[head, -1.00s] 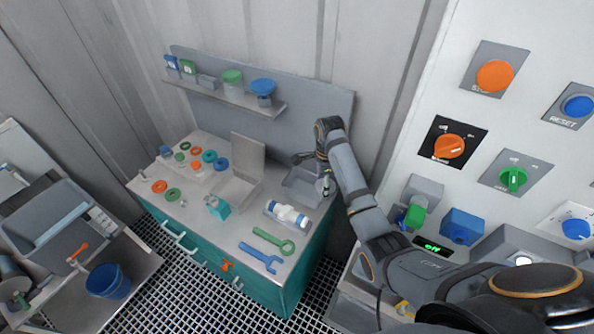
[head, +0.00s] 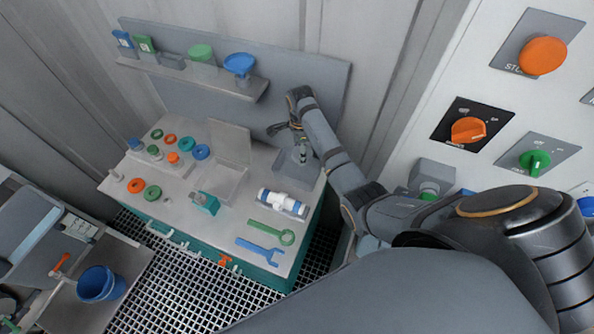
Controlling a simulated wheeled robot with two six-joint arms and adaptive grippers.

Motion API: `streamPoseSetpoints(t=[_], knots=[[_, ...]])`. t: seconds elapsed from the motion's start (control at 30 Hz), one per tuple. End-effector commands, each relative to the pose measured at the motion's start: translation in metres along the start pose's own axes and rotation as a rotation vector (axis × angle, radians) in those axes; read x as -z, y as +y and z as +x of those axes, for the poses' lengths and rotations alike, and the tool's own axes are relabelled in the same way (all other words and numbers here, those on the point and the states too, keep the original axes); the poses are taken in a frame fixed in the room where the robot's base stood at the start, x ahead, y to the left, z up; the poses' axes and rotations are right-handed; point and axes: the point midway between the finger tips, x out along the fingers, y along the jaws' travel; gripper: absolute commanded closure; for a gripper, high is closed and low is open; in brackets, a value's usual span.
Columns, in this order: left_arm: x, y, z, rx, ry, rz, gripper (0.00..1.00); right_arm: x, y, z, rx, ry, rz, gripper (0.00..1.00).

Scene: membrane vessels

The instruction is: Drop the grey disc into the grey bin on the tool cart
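The tool cart (head: 225,247) has a teal body and a light grey top. A grey bin (head: 292,176) stands at the back right of its top. My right gripper (head: 276,129), at the end of the arm coming in from the right, is above the back left edge of the bin. Its fingers are small and dark, and I cannot tell whether they are open or shut. I cannot make out a grey disc in the gripper or in the bin. My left gripper is not in view.
A clear tray with a raised lid (head: 228,145), a white-and-blue cartridge (head: 282,202), a green wrench (head: 271,232) and a blue wrench (head: 260,251) lie on the cart. Coloured rings lie at its left. A shelf (head: 195,79) is behind. A control panel stands at right.

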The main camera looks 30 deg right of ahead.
Motion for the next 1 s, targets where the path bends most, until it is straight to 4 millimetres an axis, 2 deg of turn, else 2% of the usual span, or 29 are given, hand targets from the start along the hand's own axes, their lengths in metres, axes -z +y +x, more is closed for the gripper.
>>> streamPoseSetpoints(t=[0.07,0.17,0.27,0.37,0.4,0.57,0.87,1.0], knots=[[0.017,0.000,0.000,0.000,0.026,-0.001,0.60,0.000,0.000,0.004,0.000,0.000,0.000,0.67],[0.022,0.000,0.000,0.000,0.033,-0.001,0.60,0.000,0.000,0.006,0.001,0.000,0.000,0.67],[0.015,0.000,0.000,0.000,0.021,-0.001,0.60,0.000,0.000,0.007,0.001,0.000,-0.001,0.67],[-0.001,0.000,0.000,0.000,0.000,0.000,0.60,0.000,0.000,0.007,0.001,0.000,-0.001,0.67],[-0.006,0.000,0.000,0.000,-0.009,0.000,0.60,0.000,0.000,0.007,0.001,0.000,-0.001,0.29],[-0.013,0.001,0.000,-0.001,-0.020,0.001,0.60,0.000,0.000,0.006,0.001,0.000,-0.001,0.08],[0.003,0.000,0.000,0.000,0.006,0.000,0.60,0.000,0.000,0.006,0.001,0.000,-0.001,0.08],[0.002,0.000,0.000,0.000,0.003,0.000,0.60,0.000,-0.001,-0.006,0.003,0.000,0.000,0.08]])
